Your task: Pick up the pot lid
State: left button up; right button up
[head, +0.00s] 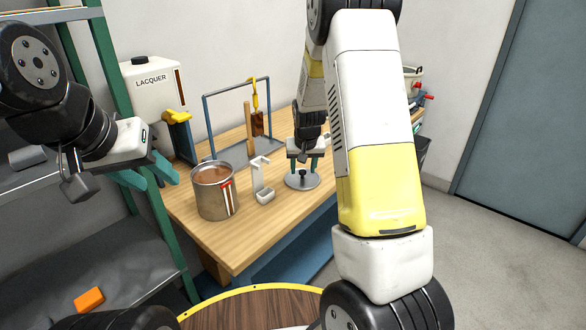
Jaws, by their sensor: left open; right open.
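The pot lid (298,184) is a flat grey disc with a dark knob, lying on the wooden workbench (240,240) near its front edge. I cannot tell whether the fingers touch the lid. My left gripper (152,178) is open and empty at the left, in front of the shelf rack and apart from the bench.
A metal pot (215,200) of brown liquid and a white bracket (263,190) stand left of the lid. A blue frame (205,120) with a hanging brown piece stands behind. A lacquer canister (152,92) is at the back left. My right arm hides part of the bench.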

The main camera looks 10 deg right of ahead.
jog(key=shift+w+f, duration=0.25)
jog(key=shift+f, duration=0.35)
grip_shut()
jog(key=shift+r, duration=0.15)
